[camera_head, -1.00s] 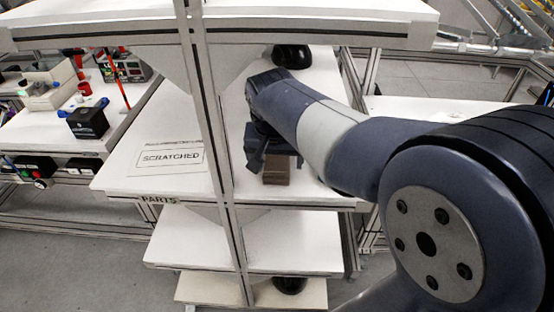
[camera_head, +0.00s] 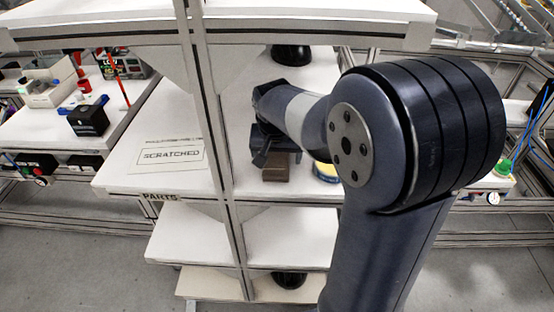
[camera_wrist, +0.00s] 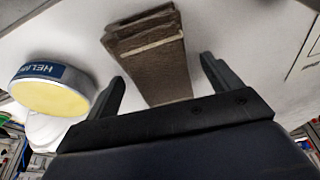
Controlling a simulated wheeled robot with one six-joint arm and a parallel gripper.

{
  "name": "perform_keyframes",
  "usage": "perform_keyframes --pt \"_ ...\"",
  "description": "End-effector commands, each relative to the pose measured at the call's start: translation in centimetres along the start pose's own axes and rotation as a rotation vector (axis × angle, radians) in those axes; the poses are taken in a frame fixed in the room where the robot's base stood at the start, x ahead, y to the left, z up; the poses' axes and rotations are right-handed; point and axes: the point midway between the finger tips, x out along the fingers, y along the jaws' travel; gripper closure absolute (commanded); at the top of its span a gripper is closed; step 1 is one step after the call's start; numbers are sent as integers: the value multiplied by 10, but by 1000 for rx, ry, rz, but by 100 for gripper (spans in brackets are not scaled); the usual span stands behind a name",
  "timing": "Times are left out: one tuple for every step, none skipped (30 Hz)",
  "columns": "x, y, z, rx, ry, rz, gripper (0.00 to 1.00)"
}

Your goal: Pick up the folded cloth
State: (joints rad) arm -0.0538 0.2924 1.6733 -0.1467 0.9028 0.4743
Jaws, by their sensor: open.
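The folded cloth (camera_wrist: 152,62) is a brown, layered, block-like bundle on the white shelf. In the wrist view it lies just ahead of my gripper (camera_wrist: 163,88), in line with the gap between the two fingers. The fingers are apart, one on each side of the cloth's near end, and nothing is held. In the head view the cloth (camera_head: 276,168) shows below my gripper (camera_head: 266,152), near the shelf's front edge. Its upper part is hidden behind the gripper there. I cannot tell the exact height of the fingers above the shelf.
A round tin with a yellow top and blue label (camera_wrist: 50,92) stands left of the cloth in the wrist view. A shelf upright (camera_head: 213,120) stands left of my gripper. A "SCRATCHED" label (camera_head: 172,156) lies on bare shelf at left. A dark helmet shell (camera_head: 291,54) sits farther back.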

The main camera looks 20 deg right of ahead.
Motion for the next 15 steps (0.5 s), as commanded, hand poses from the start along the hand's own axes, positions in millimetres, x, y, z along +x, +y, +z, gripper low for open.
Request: perform_keyframes --pt "0 0 0 0 0 0 15" --pt "0 0 0 0 0 0 16" --pt "0 0 0 0 0 0 19" --pt "0 0 0 0 0 0 22" --pt "0 0 0 0 0 0 24" --pt "0 0 0 0 0 0 28" --pt "0 0 0 0 0 0 30" --pt "0 0 0 0 0 0 33" --pt "0 0 0 0 0 0 36" --pt "0 0 0 0 0 0 38" --pt "0 0 0 0 0 0 41" --pt "0 0 0 0 0 0 44" --pt "0 0 0 0 0 0 46" --pt "0 0 0 0 0 0 49" --pt "0 0 0 0 0 0 52"
